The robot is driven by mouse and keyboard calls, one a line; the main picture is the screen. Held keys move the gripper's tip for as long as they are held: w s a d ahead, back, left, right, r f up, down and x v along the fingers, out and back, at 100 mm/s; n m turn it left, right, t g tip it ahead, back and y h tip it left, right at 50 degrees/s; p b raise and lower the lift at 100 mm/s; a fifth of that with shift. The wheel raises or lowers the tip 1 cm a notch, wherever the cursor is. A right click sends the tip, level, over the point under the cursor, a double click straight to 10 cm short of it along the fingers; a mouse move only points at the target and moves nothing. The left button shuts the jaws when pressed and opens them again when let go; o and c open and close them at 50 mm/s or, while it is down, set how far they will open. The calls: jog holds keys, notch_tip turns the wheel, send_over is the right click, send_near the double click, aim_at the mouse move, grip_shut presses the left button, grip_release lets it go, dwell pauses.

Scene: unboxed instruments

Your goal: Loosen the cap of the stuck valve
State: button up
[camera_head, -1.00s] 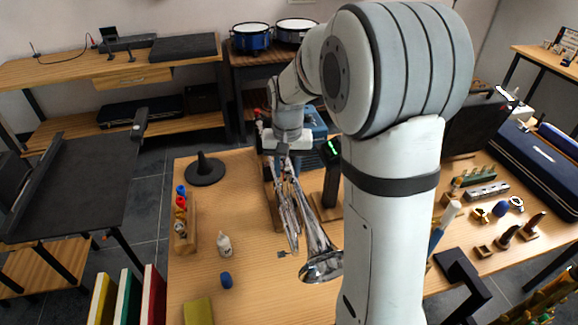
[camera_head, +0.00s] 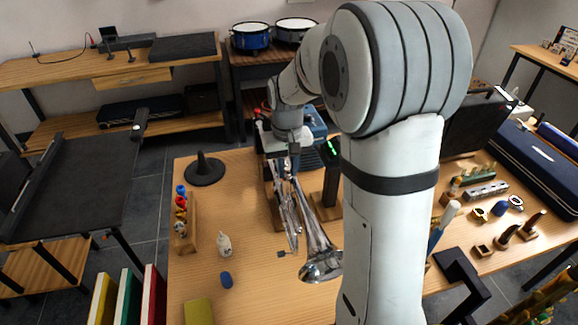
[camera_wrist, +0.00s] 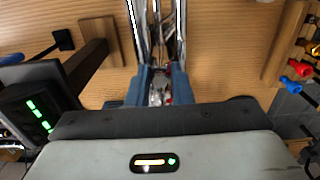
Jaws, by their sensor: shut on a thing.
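A silver trumpet (camera_head: 322,266) stands on the bench in the head view, its bell toward the front. Its silver tubes (camera_wrist: 157,30) run up the middle of the wrist view. My gripper (camera_head: 291,170) is over the trumpet's far end. In the wrist view, the blue jaws of my gripper (camera_wrist: 160,86) are shut on a small silver part with a bit of red beside it, seemingly the valve cap. The jaws and my palm hide most of this part, so its seating cannot be told.
A black device with green lights (camera_wrist: 38,112) stands close left of my gripper in the wrist view. A wooden rack (camera_head: 184,228), a white bottle (camera_head: 224,244), a blue item (camera_head: 226,280) and a black cone stand (camera_head: 204,170) are left of the trumpet.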

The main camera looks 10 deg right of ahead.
jog(key=n, duration=0.6)
jog(key=o, duration=0.6)
notch_tip(320, 180, up, 7)
jog(key=p, duration=0.5)
jog(key=shift+p, duration=0.35)
